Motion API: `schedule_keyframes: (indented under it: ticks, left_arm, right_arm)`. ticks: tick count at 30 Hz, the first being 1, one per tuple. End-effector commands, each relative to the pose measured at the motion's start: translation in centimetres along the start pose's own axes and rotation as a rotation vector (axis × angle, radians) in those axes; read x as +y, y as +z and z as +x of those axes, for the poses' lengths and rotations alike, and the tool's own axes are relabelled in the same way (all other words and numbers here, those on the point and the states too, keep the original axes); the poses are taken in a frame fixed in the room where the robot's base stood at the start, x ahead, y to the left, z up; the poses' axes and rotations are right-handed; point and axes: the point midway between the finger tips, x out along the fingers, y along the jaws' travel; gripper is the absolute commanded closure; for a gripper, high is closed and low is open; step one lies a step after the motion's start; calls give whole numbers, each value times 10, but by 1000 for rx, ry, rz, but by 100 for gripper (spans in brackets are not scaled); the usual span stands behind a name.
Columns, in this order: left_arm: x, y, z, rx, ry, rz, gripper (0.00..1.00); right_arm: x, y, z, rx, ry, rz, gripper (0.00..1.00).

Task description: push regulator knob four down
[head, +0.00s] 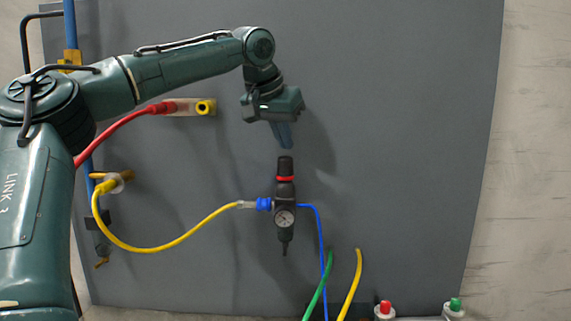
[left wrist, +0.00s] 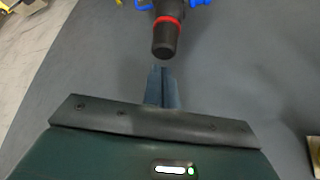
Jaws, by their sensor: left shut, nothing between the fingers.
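The regulator (head: 285,205) is mounted on the grey panel, with a round gauge (head: 284,218) on its front. Its black knob (head: 285,166) is at the top, above a red ring (head: 285,179). My left gripper (head: 287,146) is shut and empty, its blue-grey fingers pointing down just above the knob. In the left wrist view the knob (left wrist: 165,40) and red ring (left wrist: 168,21) lie just beyond the shut fingertips (left wrist: 161,70). A small gap shows between fingertips and knob. My right gripper is not in view.
A yellow hose (head: 170,247) joins the regulator's left side at a blue fitting (head: 264,204). A thin blue tube (head: 320,235) leaves its right side. Green (head: 318,292) and yellow (head: 352,285) tubes stand below. Red (head: 385,309) and green (head: 455,306) capped items are at lower right. The panel's right side is clear.

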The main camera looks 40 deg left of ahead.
Motion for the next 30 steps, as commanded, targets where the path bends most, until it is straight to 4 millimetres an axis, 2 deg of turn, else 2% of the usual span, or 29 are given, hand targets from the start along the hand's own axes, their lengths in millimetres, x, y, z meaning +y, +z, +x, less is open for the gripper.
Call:
schedule_keyframes:
  ticks: [30]
  left_arm:
    - [0, 9, 15, -1, -1, 0, 100]
  right_arm:
    - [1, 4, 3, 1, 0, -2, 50]
